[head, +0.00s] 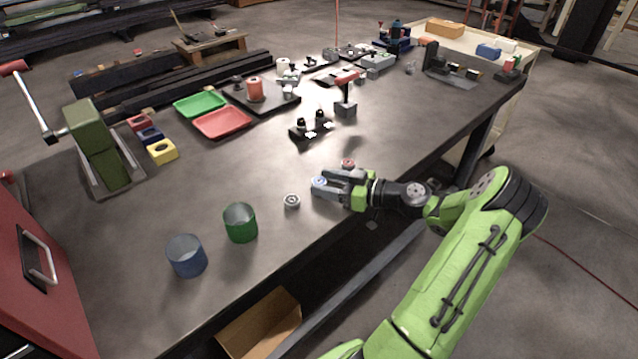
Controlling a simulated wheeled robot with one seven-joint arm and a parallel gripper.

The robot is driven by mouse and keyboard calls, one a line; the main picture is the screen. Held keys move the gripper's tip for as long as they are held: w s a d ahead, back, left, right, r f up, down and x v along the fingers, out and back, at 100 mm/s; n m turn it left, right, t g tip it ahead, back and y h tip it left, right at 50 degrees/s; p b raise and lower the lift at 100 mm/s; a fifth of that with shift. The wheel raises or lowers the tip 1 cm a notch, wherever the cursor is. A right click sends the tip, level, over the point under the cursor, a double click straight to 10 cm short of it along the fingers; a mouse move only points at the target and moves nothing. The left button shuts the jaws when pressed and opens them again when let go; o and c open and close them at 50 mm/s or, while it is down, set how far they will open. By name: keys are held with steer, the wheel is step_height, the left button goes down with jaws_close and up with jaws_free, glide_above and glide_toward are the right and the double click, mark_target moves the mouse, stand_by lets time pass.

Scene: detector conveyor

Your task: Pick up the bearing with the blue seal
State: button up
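The bearing with the blue seal (319,182) is on the dark workbench (240,180) near its front edge, at the tips of my gripper (324,182). The gripper reaches in low from the right, its fingers pointing left with one on the far side and one on the near side of the bearing. I cannot tell whether the fingers touch it or whether it is lifted. A bearing with a red seal (348,163) is just behind the gripper. A plain grey bearing (292,201) lies to the left of the blue one.
A green cup (240,223) and a blue cup (187,256) stand at the front left. A black fixture (311,127) and a red-topped post (345,95) stand behind the bearings. Red (222,123) and green (200,104) trays lie farther back. Bare bench surrounds the bearings.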

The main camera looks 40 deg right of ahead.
steer(key=c, duration=0.8)
step_height(320, 180, up, 10)
steer(key=shift+r+p, duration=0.1)
steer(key=shift+p, duration=1.1)
steer(key=shift+c, duration=0.2)
